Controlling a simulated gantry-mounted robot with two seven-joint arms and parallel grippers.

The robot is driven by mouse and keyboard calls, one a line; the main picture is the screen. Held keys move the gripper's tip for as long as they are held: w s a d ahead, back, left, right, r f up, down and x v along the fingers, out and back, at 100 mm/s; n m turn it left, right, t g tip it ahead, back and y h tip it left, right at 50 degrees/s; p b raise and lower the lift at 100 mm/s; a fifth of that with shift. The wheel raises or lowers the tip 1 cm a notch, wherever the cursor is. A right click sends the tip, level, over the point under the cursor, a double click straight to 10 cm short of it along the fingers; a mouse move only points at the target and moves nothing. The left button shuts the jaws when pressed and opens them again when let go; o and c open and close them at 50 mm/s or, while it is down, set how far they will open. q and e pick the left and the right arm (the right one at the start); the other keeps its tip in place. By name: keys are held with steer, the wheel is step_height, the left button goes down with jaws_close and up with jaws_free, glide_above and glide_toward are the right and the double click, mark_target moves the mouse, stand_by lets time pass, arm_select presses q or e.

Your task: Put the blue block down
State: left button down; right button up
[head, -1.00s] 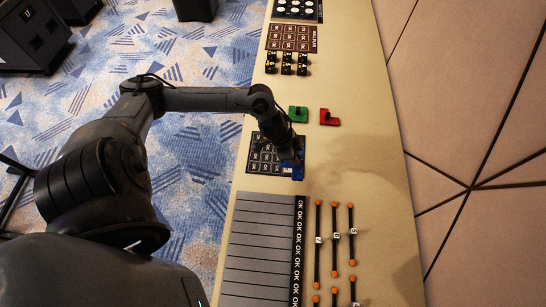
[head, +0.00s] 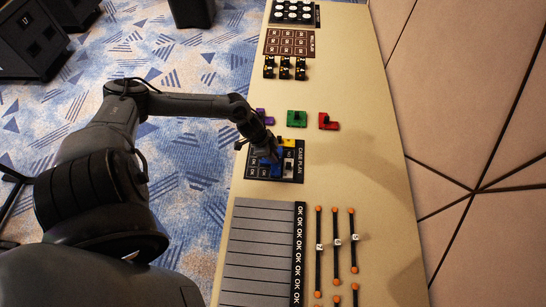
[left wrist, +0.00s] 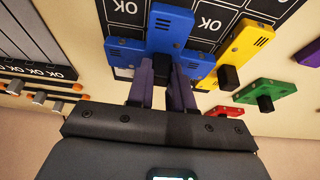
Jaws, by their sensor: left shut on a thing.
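The blue block (head: 276,158) is over the black CASE PLAN mat (head: 300,150), among its OK cells. My left gripper (head: 268,151) is shut on it. In the left wrist view the blue block (left wrist: 170,28) spreads to both sides beyond my left gripper's fingers (left wrist: 164,88), which pinch its middle stem. I cannot tell whether its underside touches the mat. My right gripper is out of view.
Purple (head: 264,117), green (head: 297,118) and red (head: 328,121) blocks lie beyond the mat. A grey slotted panel (head: 258,250) and orange-ended rods (head: 336,242) are nearer. The table right of the mat is clear.

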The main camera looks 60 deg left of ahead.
arm_select(q)
steer(key=shift+f, duration=0.6)
steer(key=shift+f, duration=0.15)
steer(key=c, duration=1)
jaws_free()
